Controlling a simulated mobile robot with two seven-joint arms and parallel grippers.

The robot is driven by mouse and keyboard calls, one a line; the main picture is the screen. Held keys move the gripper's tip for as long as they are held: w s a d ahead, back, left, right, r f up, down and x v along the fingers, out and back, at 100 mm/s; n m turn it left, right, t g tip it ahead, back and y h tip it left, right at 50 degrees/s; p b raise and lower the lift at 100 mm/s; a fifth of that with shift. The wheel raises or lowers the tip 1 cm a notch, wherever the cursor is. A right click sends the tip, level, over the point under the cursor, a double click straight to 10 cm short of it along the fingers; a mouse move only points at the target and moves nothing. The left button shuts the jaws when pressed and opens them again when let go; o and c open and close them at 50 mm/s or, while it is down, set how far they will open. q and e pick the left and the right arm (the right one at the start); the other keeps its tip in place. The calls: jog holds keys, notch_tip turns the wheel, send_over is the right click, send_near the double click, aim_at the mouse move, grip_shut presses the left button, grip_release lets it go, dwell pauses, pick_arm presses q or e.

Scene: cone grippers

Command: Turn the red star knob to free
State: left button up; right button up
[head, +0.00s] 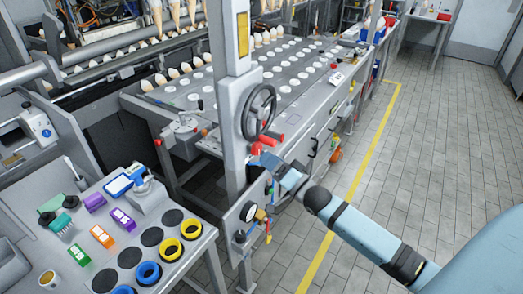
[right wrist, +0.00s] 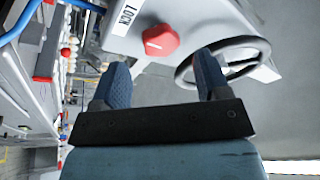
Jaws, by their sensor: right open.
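The red star knob (right wrist: 161,40) sits on a light grey panel in the right wrist view, with a white line on its face. A white label (right wrist: 127,15) reading LOCK is beside it, to the upper left. In the head view the knob (head: 256,149) is a small red shape on the column, below the handwheel. My right gripper (right wrist: 162,80) is open and empty. Its two blue fingertips point toward the knob, which shows between and beyond them. In the head view the right gripper (head: 265,161) is close to the knob; contact cannot be told. My left gripper is out of view.
A dark handwheel (head: 259,111) is just above the knob; its rim (right wrist: 222,60) passes close to my right fingertip. A grey column (head: 232,120) stands behind. A tray table (head: 190,262) with coloured rings and brushes is at lower left. The floor at right is clear.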

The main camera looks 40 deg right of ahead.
aim_at(259, 151)
jog(key=x, duration=0.4)
jog(key=c, duration=0.9)
